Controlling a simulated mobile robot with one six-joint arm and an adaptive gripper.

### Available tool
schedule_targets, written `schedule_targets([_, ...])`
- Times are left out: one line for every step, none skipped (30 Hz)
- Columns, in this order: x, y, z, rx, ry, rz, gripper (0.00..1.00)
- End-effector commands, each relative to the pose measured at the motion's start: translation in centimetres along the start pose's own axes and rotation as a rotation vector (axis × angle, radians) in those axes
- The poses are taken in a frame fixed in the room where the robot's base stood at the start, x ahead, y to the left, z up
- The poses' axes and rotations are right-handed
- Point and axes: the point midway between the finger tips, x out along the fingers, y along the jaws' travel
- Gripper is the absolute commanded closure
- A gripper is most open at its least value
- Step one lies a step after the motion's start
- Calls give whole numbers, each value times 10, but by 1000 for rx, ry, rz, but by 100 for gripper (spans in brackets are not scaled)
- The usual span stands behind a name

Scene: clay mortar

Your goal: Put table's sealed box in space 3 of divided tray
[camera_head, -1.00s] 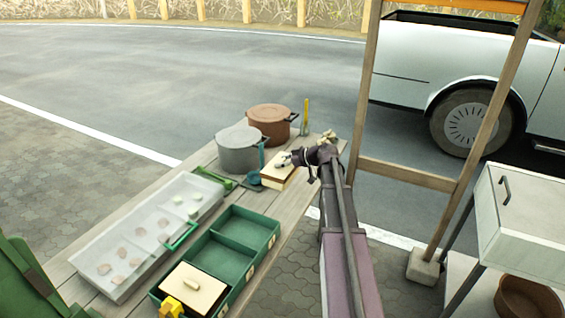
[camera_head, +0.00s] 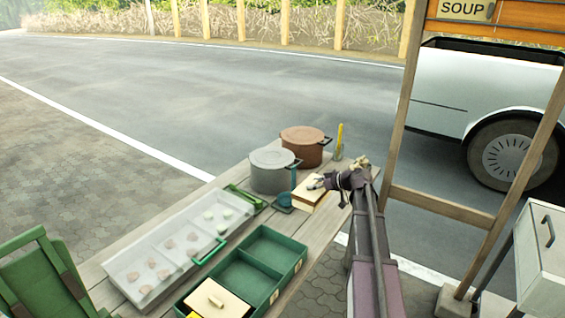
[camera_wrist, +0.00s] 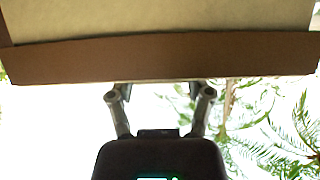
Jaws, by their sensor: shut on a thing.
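The sealed box (camera_head: 309,194), cream on top with a tan side, is at the far right part of the wooden table. My gripper (camera_head: 319,183) is shut on it; I cannot tell whether the box touches the table. In the wrist view the box (camera_wrist: 160,58) spans the top of the picture, and both fingers of my gripper (camera_wrist: 158,88) meet its brown edge; the fingertips are hidden. The green divided tray (camera_head: 289,285) lies nearer on the table. Its far and middle compartments look empty. Its near one holds a cream lidded piece (camera_head: 218,300). I cannot read its space numbers.
A grey pot (camera_head: 272,171) and a brown pot (camera_head: 305,146) stand beyond the box. A clear-lidded case (camera_head: 150,276) lies left of the tray. A wooden post frame (camera_head: 398,120) stands right of my arm.

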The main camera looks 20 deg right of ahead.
Motion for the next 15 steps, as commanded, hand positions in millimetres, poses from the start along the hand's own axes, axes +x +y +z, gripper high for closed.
schedule_targets([-1,0,-3,0,0,0,95])
schedule_targets([-2,0,-4,0,0,0,95])
schedule_targets([-3,0,-6,0,0,0,95])
schedule_targets([-4,0,-8,0,0,0,95])
schedule_targets([-5,0,-10,0,0,0,95])
schedule_targets([-6,0,-13,0,0,0,95])
schedule_targets([-8,0,-16,0,0,0,95])
schedule_targets([-9,0,-19,0,0,0,95])
schedule_targets([-11,0,-23,0,0,0,95])
schedule_targets([-13,0,-26,0,0,0,95])
schedule_targets([-14,0,-29,0,0,0,95])
schedule_targets([-17,0,-34,0,0,0,95])
schedule_targets([-18,0,-37,0,0,0,95])
schedule_targets([-20,0,-41,0,0,0,95])
schedule_targets([-22,0,-45,0,0,0,95])
